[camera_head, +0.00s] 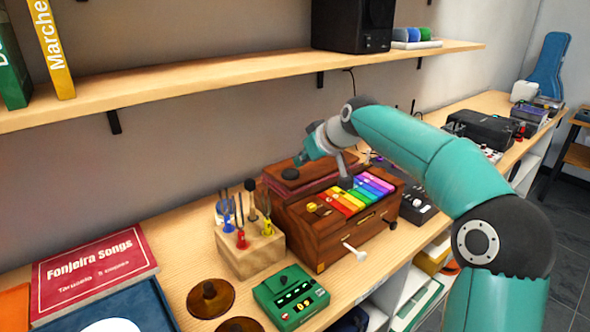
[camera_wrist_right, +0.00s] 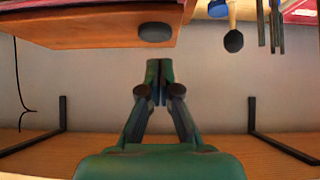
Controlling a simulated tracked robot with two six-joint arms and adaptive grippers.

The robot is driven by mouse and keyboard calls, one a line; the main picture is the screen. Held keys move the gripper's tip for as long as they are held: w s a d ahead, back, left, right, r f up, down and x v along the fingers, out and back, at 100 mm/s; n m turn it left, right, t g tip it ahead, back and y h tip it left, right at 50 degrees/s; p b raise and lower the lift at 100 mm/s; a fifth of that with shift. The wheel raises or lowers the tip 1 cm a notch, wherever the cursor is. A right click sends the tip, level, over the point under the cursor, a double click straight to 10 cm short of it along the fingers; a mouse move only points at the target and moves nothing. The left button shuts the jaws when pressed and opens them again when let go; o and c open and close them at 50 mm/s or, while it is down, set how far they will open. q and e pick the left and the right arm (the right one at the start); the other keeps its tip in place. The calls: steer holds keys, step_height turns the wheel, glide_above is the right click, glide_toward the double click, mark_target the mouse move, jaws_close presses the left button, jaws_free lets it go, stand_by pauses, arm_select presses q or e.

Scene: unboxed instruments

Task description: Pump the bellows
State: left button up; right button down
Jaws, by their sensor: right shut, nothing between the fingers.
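A brown wooden hand-pumped keyboard box (camera_head: 330,225) with rainbow-coloured keys stands on the wooden bench. Its bellows (camera_head: 318,183) are at the back, with a wooden panel and a round dark knob (camera_head: 290,174). My right gripper (camera_head: 300,160) reaches over the box from the right and hangs just above and behind the panel near the knob. In the right wrist view the gripper (camera_wrist_right: 157,88) is shut and empty, with its fingertips close to the bellows panel (camera_wrist_right: 85,28) and the knob (camera_wrist_right: 155,32). My left gripper does not show.
A wooden block with coloured tuning forks (camera_head: 250,245) stands left of the box. A green device (camera_head: 290,298), round brown discs (camera_head: 210,298) and a red songbook (camera_head: 95,268) lie nearer. A wall shelf (camera_head: 240,72) runs above.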

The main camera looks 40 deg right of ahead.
steer(key=shift+v, duration=2.65)
